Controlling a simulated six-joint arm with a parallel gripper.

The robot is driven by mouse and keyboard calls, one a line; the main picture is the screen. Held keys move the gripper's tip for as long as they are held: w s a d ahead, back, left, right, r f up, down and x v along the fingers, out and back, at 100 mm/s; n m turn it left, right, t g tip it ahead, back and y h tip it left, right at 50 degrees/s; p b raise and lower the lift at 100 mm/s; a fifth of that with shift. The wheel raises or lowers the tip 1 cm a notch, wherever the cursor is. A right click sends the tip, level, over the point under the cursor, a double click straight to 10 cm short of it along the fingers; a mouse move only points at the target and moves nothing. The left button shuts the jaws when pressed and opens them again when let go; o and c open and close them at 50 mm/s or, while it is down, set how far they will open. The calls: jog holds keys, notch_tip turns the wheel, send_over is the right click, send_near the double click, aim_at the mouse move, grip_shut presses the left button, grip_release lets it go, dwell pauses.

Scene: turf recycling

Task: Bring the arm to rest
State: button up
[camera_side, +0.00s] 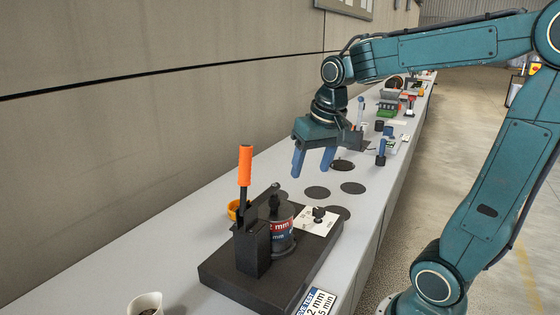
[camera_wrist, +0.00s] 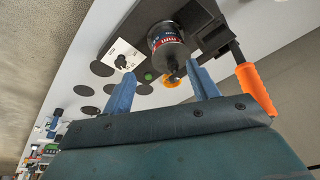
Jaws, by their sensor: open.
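My gripper (camera_side: 314,163) hangs above the bench in the side view, its two blue fingers pointing down. It is open and nothing shows between the fingers. The fingers also show in the wrist view (camera_wrist: 163,88), spread apart. In the side view the gripper is above and behind a dark press-like device (camera_side: 256,247) with an orange-handled lever (camera_side: 245,166). The gripper touches nothing that I can see.
The device holds a dark cylinder with a red and blue label (camera_side: 281,228), beside a white plate with a black knob (camera_side: 316,221). Several flat black discs (camera_side: 317,192) lie on the bench. A white cup (camera_side: 146,304) stands in front. Small items crowd the far bench.

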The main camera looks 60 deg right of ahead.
jog(key=s+a+f+n+t+y, duration=0.1)
jog(key=s+a+n+t, duration=0.1)
jog(key=s+a+n, duration=0.4)
jog(key=s+a, duration=0.3)
jog(key=s, duration=0.1)
jog(key=shift+s+a+t, duration=0.15)
jog(key=shift+t, duration=0.15)
dwell(0.7)
